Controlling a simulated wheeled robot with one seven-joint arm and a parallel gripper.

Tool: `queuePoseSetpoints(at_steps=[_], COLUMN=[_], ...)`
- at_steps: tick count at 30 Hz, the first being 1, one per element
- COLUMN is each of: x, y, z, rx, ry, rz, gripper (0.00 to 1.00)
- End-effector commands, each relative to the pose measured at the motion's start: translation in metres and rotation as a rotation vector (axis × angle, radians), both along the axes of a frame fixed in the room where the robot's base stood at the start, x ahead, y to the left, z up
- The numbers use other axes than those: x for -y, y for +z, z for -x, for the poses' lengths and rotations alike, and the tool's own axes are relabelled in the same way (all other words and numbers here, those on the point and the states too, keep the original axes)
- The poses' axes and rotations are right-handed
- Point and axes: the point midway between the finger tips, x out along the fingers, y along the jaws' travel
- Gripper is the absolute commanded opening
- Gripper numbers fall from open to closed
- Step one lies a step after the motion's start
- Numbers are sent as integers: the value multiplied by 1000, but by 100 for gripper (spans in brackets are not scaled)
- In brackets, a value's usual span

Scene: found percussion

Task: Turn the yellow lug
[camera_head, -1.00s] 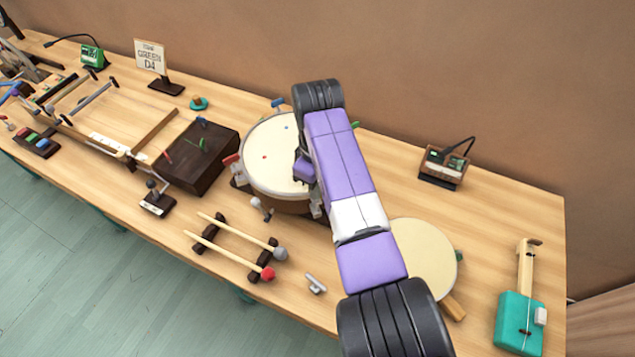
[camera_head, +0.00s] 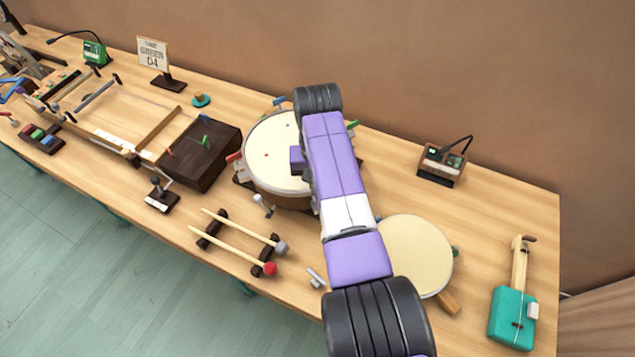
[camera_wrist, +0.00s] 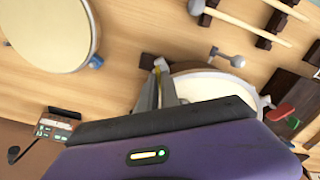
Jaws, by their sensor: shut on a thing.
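The drum (camera_head: 265,170) with a cream head and coloured lugs stands mid-table, partly covered by my arm in the head view. In the wrist view the drum (camera_wrist: 205,88) lies beyond my purple wrist. My gripper (camera_wrist: 163,72) is at the drum's rim there, its grey fingers shut. A narrow strip of the yellow lug (camera_wrist: 157,88) shows between the fingers; most of it is hidden. In the head view, my arm hides the gripper's fingertips and the yellow lug. A red lug (camera_head: 233,157), a blue lug (camera_head: 280,101) and a green lug (camera_head: 352,124) sit around the rim.
A round cream hand drum (camera_head: 415,255) lies right of my arm. Two mallets (camera_head: 235,240) rest on a rack in front. A dark box (camera_head: 200,158) stands close left of the drum. A small meter (camera_head: 443,163) stands at the back right, with bare table around it.

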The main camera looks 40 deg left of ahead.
Motion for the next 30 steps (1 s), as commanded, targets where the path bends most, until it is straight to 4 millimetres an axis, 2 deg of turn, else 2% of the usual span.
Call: queuePoseSetpoints(at_steps=[30], x=[-3], y=[2], z=[0], rx=[2], ry=[-935], rz=[-3], gripper=[0])
